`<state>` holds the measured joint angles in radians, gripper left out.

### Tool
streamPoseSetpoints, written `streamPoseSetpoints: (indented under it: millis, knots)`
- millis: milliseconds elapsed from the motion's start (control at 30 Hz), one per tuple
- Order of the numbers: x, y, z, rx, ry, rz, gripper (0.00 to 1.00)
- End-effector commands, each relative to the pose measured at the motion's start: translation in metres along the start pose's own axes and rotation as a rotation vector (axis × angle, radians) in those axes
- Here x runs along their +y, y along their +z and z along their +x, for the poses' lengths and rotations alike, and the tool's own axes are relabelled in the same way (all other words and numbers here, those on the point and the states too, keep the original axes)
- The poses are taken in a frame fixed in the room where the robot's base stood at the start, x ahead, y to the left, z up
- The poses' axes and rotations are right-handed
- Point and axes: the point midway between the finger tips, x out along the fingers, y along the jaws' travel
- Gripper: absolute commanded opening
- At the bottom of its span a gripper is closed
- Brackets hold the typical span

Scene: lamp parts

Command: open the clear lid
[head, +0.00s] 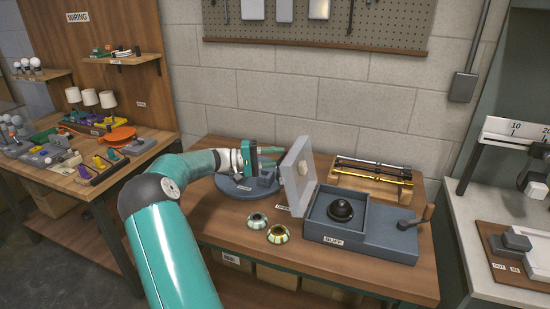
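The clear lid (299,178) is a pale, see-through panel. It stands raised and nearly upright at the left side of the grey box marked BUFF (378,237). A light patch shows on its face. The box top is uncovered, and a black dome-shaped part (341,209) sits in its recess. My gripper (275,157) is just left of the lid, with its fingers pointing right toward the lid's outer face. I cannot tell whether it touches the lid, or how far apart its fingers are.
A round grey base (232,187) lies under my gripper. Two patterned round parts (278,234) stand in front of the lid. A wooden rack with dark and gold rods (372,172) is behind the box. A crank handle (420,220) rises at the box's right end.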

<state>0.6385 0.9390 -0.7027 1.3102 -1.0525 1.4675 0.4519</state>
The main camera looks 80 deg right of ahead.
Motion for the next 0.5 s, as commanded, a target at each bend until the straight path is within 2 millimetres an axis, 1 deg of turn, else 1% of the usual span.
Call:
streamPoseSetpoints:
  millis: [33,100,167,367,500]
  knots:
    - [0.0001,0.0,-0.0001,0.0,0.0,0.0,0.25]
    - [0.0001,0.0,-0.0002,0.0,0.0,0.0,0.11]
    - [0.0001,0.0,-0.0002,0.0,0.0,0.0,0.0]
    - [0.0002,0.0,-0.0003,0.0,0.0,0.0,0.0]
    - [0.0055,0.0019,0.0043,-0.002,-0.028,0.014,0.0]
